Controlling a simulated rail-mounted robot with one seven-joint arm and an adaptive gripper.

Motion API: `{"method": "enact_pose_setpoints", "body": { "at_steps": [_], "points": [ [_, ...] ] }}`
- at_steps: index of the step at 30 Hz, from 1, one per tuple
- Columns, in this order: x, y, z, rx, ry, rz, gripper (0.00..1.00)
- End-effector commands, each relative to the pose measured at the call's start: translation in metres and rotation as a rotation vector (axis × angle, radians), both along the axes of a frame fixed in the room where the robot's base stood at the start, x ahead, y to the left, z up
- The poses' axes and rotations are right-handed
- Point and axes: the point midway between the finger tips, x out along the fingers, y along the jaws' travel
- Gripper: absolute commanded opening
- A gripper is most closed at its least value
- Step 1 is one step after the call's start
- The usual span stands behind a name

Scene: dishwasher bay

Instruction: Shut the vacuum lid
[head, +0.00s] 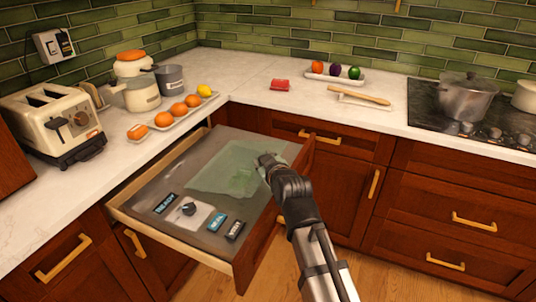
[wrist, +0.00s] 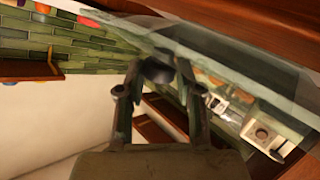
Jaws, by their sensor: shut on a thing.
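The vacuum lid (head: 222,170) is a clear, greenish pane over the vacuum drawer (head: 183,160), which is pulled out below the counter corner. How far the lid stands off the drawer top is hard to tell. In the wrist view the glass lid (wrist: 235,58) runs slantwise across the upper right. My gripper (head: 267,161) is at the lid's right edge. In the wrist view, my gripper (wrist: 152,82) is shut on a dark, rounded piece (wrist: 158,70) at the lid's edge, seemingly its handle. My fingers partly hide this piece.
Closed cabinets (head: 345,190) stand right of the drawer, close to my arm.

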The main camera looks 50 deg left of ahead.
Motion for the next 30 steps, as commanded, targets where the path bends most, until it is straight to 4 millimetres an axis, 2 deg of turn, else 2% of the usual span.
{"method": "enact_pose_setpoints", "body": {
  "at_steps": [1, 3, 9, 24, 25, 26, 30],
  "points": [
    [0.003, -0.004, -0.011, -0.005, -0.005, -0.003, 0.0],
    [0.003, -0.006, -0.017, -0.005, -0.004, -0.003, 0.0],
    [0.005, -0.008, -0.028, -0.006, -0.004, -0.001, 0.0],
    [0.005, -0.01, -0.03, -0.009, -0.006, -0.001, 0.0],
    [0.005, -0.01, -0.03, -0.009, -0.006, -0.001, 0.46],
    [0.005, -0.01, -0.03, -0.009, -0.005, -0.002, 0.57],
    [0.004, -0.009, -0.03, -0.006, -0.003, -0.001, 0.58]
  ]
}}
